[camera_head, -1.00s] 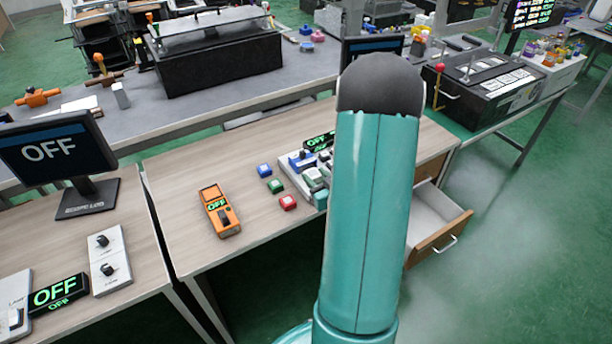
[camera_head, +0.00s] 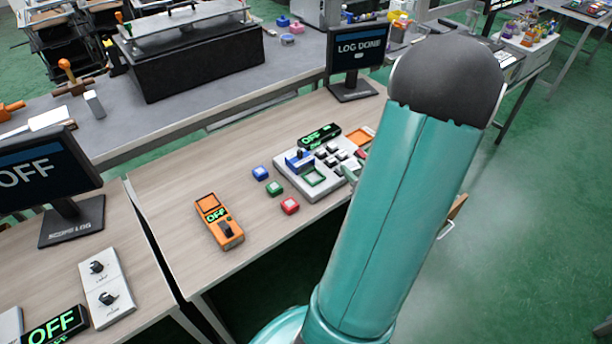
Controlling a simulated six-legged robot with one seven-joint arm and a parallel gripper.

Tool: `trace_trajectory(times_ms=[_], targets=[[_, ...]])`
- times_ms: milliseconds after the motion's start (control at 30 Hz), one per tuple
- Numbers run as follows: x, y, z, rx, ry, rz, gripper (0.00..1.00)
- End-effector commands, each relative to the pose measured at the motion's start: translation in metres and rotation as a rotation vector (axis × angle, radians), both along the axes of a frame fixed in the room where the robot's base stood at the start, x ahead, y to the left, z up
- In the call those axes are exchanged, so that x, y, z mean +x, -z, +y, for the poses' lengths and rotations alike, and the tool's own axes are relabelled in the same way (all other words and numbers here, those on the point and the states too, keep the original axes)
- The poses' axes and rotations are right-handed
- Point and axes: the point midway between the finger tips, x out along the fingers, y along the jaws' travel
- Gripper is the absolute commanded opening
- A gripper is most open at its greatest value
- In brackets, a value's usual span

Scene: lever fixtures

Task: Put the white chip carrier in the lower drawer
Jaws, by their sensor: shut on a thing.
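My teal arm covers the right middle of the head view and hides my gripper. I cannot make out the white chip carrier; a small pale piece (camera_head: 350,172) shows at the arm's left edge, too cut off to identify. The open drawer (camera_head: 458,207) is mostly hidden behind my arm. Only the edge of its wooden front and its handle show, and I cannot tell which drawer level it is. A white fixture (camera_head: 318,192) on the wooden desk has a bare green square frame, a blue part and dark keys.
Blue (camera_head: 260,172), green (camera_head: 273,188) and red (camera_head: 290,205) buttons and an orange meter (camera_head: 219,221) are on the desk. A monitor (camera_head: 357,56) reading "LOG DONE" stands behind.

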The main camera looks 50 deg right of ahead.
Motion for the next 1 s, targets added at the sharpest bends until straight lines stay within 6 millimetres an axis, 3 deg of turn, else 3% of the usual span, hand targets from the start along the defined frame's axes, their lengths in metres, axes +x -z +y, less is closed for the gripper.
trace_trajectory(times_ms=[200, 533, 1000], targets=[[-0.012, -0.002, -0.002, 0.0, 0.008, 0.0, 0.12], [-0.008, 0.002, -0.002, 0.001, 0.005, 0.0, 0.12], [0.089, 0.051, -0.007, 0.006, 0.006, -0.001, 0.12]])
